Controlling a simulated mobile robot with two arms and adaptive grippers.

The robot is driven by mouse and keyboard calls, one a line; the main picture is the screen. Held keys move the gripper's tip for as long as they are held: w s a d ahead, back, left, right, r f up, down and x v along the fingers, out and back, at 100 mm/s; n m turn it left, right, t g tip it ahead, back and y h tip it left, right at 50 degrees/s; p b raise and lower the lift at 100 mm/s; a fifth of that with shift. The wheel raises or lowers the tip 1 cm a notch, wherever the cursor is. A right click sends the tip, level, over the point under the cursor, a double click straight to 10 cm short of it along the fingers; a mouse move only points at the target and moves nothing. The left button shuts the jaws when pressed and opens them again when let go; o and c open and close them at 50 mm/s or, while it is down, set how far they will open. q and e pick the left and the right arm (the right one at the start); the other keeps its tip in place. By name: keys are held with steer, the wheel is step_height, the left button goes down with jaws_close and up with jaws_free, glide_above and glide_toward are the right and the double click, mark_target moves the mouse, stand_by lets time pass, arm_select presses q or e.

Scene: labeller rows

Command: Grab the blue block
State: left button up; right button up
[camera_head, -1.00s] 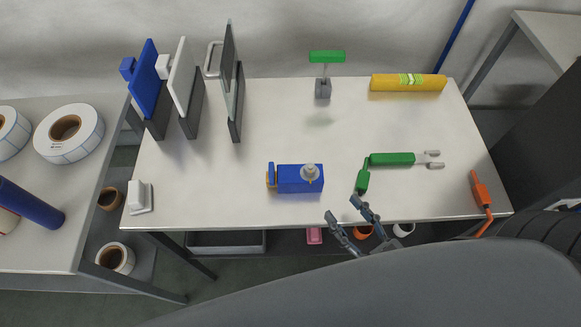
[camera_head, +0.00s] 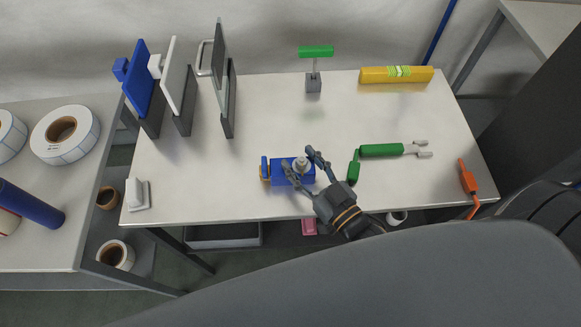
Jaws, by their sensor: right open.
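The blue block (camera_head: 280,178) lies on the white table (camera_head: 260,127) near its front edge, in the middle of the head view. A pale round knob (camera_head: 301,164) is on its top, and a blue and yellow piece is at its left end. My right gripper (camera_head: 301,160) is open, with its two fingers reaching over the right part of the block. The fingers hide part of the block, and I cannot tell whether they touch it. My left gripper is not in view.
A green tool (camera_head: 381,150) lies just right of my right gripper. Upright panels (camera_head: 176,75) stand at the back left. The table's middle is clear.

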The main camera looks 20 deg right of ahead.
jaws_close()
steer(key=shift+r, duration=0.1)
stand_by(0.3)
